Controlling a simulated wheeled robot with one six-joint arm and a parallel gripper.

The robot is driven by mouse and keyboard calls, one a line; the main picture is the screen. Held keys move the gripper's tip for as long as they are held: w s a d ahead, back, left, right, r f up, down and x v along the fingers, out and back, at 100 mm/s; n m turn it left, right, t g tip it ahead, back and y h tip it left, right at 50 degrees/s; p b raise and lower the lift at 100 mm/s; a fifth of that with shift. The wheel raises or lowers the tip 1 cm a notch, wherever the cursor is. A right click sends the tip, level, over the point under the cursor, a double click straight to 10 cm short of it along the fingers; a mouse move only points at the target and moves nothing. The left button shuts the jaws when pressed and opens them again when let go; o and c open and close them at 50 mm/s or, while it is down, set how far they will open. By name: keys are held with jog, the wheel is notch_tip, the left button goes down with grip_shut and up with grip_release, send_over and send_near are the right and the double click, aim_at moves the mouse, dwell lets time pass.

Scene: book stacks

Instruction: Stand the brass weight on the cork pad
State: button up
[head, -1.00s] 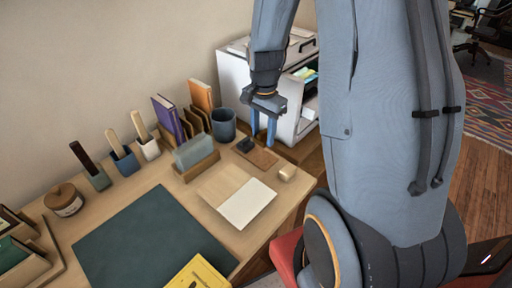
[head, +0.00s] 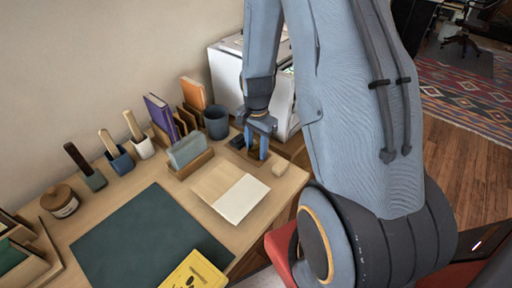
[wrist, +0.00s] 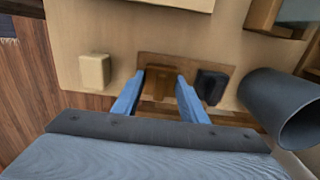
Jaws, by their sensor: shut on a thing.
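My gripper (head: 256,154) points down at the far right part of the desk. In the wrist view its blue fingers (wrist: 160,75) are shut on a brownish-gold piece, which appears to be the brass weight (wrist: 160,86). The fingers partly hide it. A flat brown pad, which appears to be the cork pad (wrist: 192,64), lies under and just beyond the fingertips. I cannot tell whether the weight touches it. A small black object (wrist: 211,86) sits at the pad's right end, beside the right finger.
A dark cup (wrist: 280,105) stands close right of the black object. A cream block (wrist: 95,70) lies left of the fingers. A card holder (head: 188,155), a notepad (head: 240,199) and a green desk mat (head: 140,240) take up the desk further along. The white cabinet (head: 226,75) stands behind.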

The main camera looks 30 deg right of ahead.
aim_at(256, 146)
jog(key=o, duration=1.4)
jog(key=shift+f, duration=0.1)
notch_tip(256, 146, up, 11)
jog(key=b, duration=0.2)
jog(key=s+a+r+n, duration=0.4)
jog(key=s+a+n, duration=0.6)
jog(key=s+n, duration=0.2)
jog(key=shift+a+n+t, duration=0.15)
jog(key=shift+n+t, duration=0.25)
jog(key=shift+n, duration=0.5)
